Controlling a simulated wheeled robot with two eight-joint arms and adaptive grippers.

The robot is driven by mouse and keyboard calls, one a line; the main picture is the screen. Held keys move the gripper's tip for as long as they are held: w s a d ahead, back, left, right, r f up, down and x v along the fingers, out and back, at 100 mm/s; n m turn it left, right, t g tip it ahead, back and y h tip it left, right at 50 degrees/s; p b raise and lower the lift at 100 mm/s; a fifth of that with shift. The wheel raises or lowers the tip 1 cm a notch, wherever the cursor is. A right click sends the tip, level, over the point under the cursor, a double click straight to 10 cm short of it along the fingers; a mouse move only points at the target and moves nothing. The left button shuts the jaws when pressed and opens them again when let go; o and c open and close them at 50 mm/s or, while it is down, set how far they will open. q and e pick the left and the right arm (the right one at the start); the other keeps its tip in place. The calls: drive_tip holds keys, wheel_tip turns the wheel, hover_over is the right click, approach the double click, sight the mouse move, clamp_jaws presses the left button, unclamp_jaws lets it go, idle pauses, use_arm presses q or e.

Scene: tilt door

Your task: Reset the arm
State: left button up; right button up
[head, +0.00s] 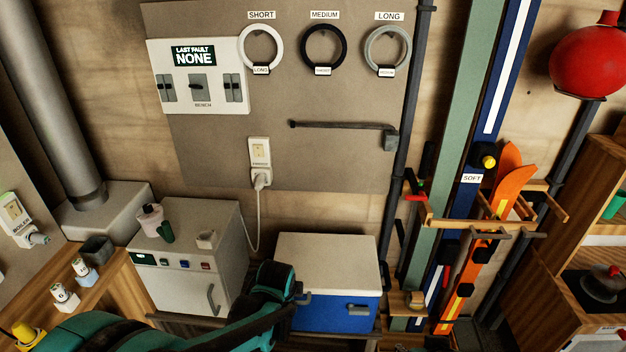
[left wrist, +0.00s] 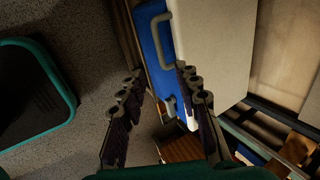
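My left arm (head: 215,325) is teal and black and comes in from the lower left in the head view. Its dark end stands in front of the left side of a blue box with a white lid. My right gripper is in neither view.
The blue box (head: 335,315) has its white lid (head: 328,262) shut. A white cabinet (head: 190,250) with a handle stands left of it. Skis (head: 480,240) lean in a wooden rack at right. A wall panel (head: 220,145) carries hanging rings and a plugged socket (head: 260,152).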

use_arm(q)
drive_tip(key=s+a+r+n+t, duration=0.1)
drive_tip(key=s+a+r+n, duration=0.2)
drive_tip(key=s+n, duration=0.6)
drive_tip(key=s+a+r+n, duration=0.3)
drive_tip(key=s+r+n, duration=0.4)
drive_tip(key=s+n, duration=0.2)
drive_tip(key=shift+s+a+r+t, duration=0.2)
drive_tip(key=shift+s+a+t, duration=0.2)
drive_tip(key=shift+s, duration=0.1)
